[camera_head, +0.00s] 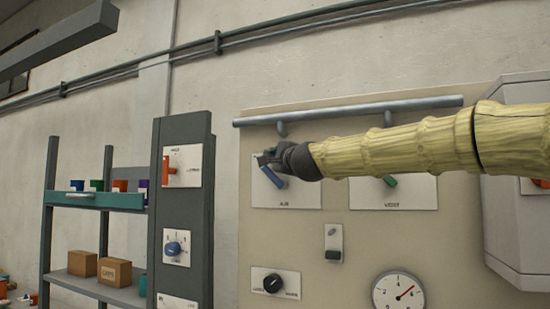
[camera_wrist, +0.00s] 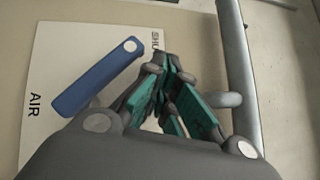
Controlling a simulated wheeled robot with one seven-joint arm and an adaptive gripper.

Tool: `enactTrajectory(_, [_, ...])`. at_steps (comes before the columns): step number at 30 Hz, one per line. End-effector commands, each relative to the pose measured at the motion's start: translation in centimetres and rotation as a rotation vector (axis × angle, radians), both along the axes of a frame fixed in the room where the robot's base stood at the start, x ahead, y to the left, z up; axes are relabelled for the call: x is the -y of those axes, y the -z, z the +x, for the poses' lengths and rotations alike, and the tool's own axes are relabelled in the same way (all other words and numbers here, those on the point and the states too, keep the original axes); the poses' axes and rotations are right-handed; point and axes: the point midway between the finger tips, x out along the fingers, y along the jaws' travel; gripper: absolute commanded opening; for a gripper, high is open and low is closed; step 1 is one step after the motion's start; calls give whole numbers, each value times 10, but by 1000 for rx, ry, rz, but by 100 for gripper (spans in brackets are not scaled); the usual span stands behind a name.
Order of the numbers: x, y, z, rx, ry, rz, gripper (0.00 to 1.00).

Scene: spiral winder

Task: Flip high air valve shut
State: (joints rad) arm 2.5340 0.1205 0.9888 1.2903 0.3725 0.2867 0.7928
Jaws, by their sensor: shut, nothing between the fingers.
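The air valve is a blue lever (camera_head: 271,177) on a white plate (camera_head: 300,198) marked AIR, on the beige panel. It lies tilted, neither level nor upright. In the wrist view the whole blue lever (camera_wrist: 97,77) shows, with its round pivot near the top and its free end toward the lower left. My gripper (camera_head: 267,158) is in front of the plate's upper part. In the wrist view its teal-padded fingers (camera_wrist: 163,65) are shut and empty, beside the lever's pivot end with a small gap showing. They partly cover a label starting "SHU".
A horizontal grey pipe (camera_head: 350,110) runs above the plate. A green handle (camera_head: 389,181) on a plate marked VEST or similar sits to the right, under my arm. A black knob (camera_head: 272,283) and a gauge (camera_head: 398,292) are below. A dark post with controls (camera_head: 182,210) stands left.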

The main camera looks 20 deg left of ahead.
Motion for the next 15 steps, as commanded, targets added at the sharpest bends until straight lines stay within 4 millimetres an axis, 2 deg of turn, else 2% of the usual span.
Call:
enactTrajectory(10, [1, -1, 0, 0, 0, 0, 0])
enactTrajectory(15, [12, -13, -1, 1, 1, 1, 0])
